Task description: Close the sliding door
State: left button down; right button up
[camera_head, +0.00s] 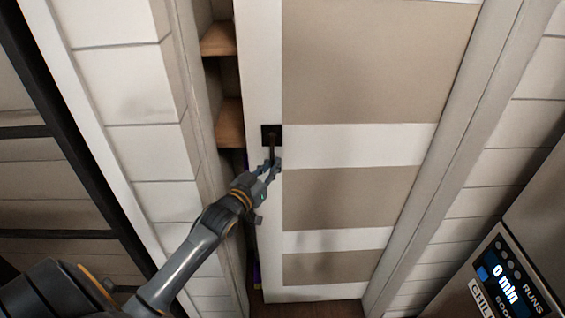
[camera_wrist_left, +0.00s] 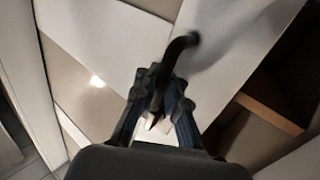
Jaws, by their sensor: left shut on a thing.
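The sliding door (camera_head: 360,146) is white with beige panels and fills most of the doorway in the head view. A gap with wooden shelves shows along its left edge. A dark handle (camera_head: 272,137) on a square black plate sits near that left edge. My left gripper (camera_head: 269,168) is at the handle, with its fingers shut around it. In the left wrist view the dark curved handle (camera_wrist_left: 178,50) runs down between the fingers of the left gripper (camera_wrist_left: 160,92). The door (camera_wrist_left: 205,60) lies behind it. My right gripper is not in view.
Wooden shelves (camera_head: 229,123) stand inside the gap left of the door. A white door frame (camera_head: 452,150) runs down the right side. White plank walls flank the doorway. A dark sign (camera_head: 508,284) with writing is at the lower right.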

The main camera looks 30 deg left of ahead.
pick_arm(q)
jog(key=shift+s+a+f, duration=0.3)
jog(key=shift+s+a, duration=0.05)
jog(key=c, duration=1.5)
grip_release()
jog(key=shift+d, duration=0.1)
jog(key=shift+o, duration=0.4)
jog(key=shift+r, duration=0.15)
jog(key=s, duration=1.2)
jog(key=shift+d, duration=0.1)
